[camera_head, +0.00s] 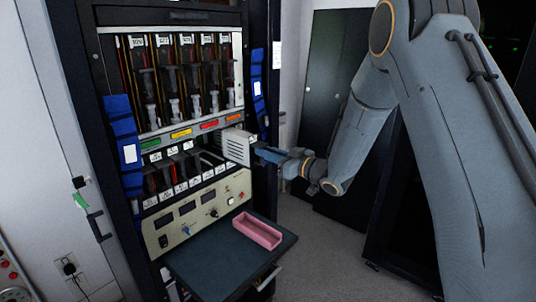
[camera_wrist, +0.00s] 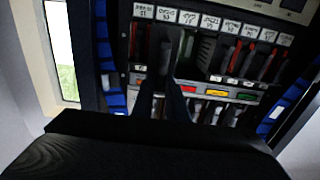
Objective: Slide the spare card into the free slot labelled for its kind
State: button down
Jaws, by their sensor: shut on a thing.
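The spare card (camera_head: 238,146) shows in the head view as a pale, boxy piece at the right end of the lower slot row. My gripper (camera_head: 257,151) is shut on it from the right. How far the card is inside a slot cannot be told. In the wrist view my gripper's dark fingers (camera_wrist: 165,102) reach toward the lower row, which appears upside down, and hide most of the card. White labels (camera_wrist: 190,18) mark the lower slots; their text is too small to read surely. Several cards stand in this row, with dark gaps between some.
Above is a row of taller modules (camera_head: 180,80) over a strip of green, yellow, red and orange tags (camera_head: 181,133). Blue cable bundles (camera_head: 122,125) flank the rack. Below are a control panel (camera_head: 200,207) and a pulled-out shelf (camera_head: 205,265) with an empty pink tray (camera_head: 257,231).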

aim_at(238, 142)
jog(key=shift+w+a, duration=0.1)
jog(key=shift+a, duration=0.05)
jog(key=shift+b+x, duration=0.7)
jog(key=shift+x, duration=1.15)
jog(key=shift+b+x, duration=1.25)
jog(key=shift+x, duration=1.8)
jog(key=shift+b+x, duration=0.4)
jog(key=shift+x, duration=0.45)
jog(key=shift+w+a+b, duration=0.35)
jog(key=shift+w+a, duration=0.05)
jog(key=shift+a, duration=0.1)
jog(key=c, duration=1.7)
grip_release()
jog(key=shift+a, duration=0.15)
jog(key=shift+o, duration=0.2)
jog(key=shift+f, duration=0.15)
